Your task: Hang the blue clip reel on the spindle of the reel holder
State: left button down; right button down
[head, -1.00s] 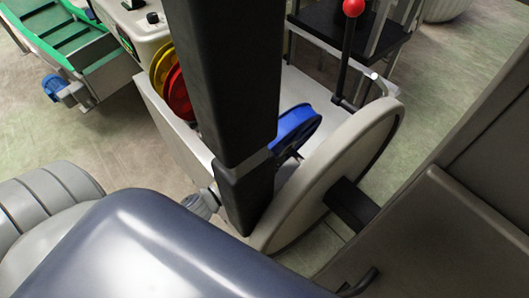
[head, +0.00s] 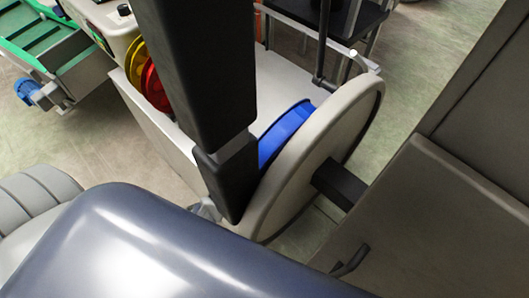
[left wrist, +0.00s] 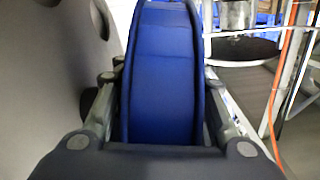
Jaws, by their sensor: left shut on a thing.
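The blue clip reel (head: 285,132) shows in the head view between a dark upright arm link and a large pale disc (head: 325,145), which looks like part of the reel holder. The disc covers the reel's right side. In the left wrist view the blue reel (left wrist: 160,55) stands edge-on, its wide rim facing the camera. My left gripper (left wrist: 160,85) is shut on it, one finger on each side. A grey disc face (left wrist: 45,70) is close on the left of that view. I cannot tell whether reel and disc touch. The spindle is hidden. My right gripper is not in view.
Yellow (head: 135,62) and red (head: 154,86) reels sit at the machine's left side. A green conveyor (head: 38,50) is at upper left. A black stand (head: 335,15) stands behind. A grey panel (head: 430,200) fills the right. An orange cable (left wrist: 282,70) hangs at right.

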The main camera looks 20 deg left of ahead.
pick_arm(q)
jog(key=shift+s+d, duration=0.25)
jog(key=shift+d, duration=0.5)
jog(key=shift+s+d+f, duration=0.1)
jog(key=shift+s+d, duration=0.1)
jog(key=shift+d, duration=0.3)
jog(key=shift+f, duration=0.15)
jog(key=c, duration=0.9)
grip_release()
jog(key=shift+c, duration=0.2)
jog(key=v, duration=1.2)
